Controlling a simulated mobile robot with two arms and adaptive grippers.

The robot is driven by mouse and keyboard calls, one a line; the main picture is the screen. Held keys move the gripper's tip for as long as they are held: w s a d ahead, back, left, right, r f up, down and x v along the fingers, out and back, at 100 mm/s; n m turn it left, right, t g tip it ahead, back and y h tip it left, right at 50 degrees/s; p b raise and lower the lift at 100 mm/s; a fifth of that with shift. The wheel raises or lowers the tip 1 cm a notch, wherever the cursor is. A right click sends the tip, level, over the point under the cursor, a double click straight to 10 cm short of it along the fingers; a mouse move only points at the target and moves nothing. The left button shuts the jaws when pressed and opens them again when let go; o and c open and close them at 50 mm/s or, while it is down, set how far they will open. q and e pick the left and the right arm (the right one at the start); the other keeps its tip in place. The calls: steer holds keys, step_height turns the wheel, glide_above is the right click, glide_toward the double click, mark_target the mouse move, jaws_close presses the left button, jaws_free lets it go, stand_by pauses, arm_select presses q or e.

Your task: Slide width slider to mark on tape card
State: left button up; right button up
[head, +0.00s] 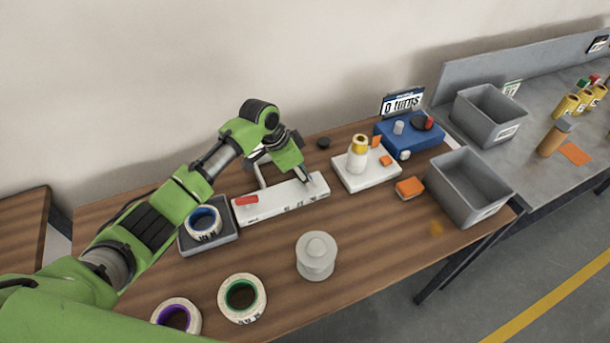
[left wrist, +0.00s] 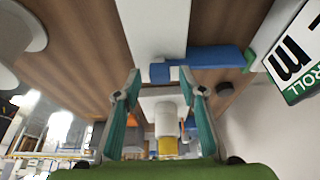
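A long white bar (head: 280,200) with a small red piece (head: 246,201) near its left end lies on the wooden table; it also fills the top of the left wrist view (left wrist: 155,25). My left gripper (head: 306,181) is low over the bar's right end. In the left wrist view its fingers (left wrist: 158,82) stand apart. A small blue and pale piece (left wrist: 160,72) shows between the fingertips; I cannot tell if they touch it. A longer blue piece (left wrist: 212,57) lies beside the bar there. A tape card is not clearly identifiable. My right gripper is not in view.
A grey tray (head: 190,247) with a blue-cored roll is left of the bar. Green-cored (head: 261,298) and purple-cored rolls and a pale lidded pot (head: 316,268) stand in front. A white pad (head: 350,185) with a bottle, a blue device (head: 393,150) and a grey bin (head: 470,215) are right.

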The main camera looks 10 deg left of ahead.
arm_select(q)
steer(key=v, duration=1.1)
steer(key=shift+d, duration=0.2)
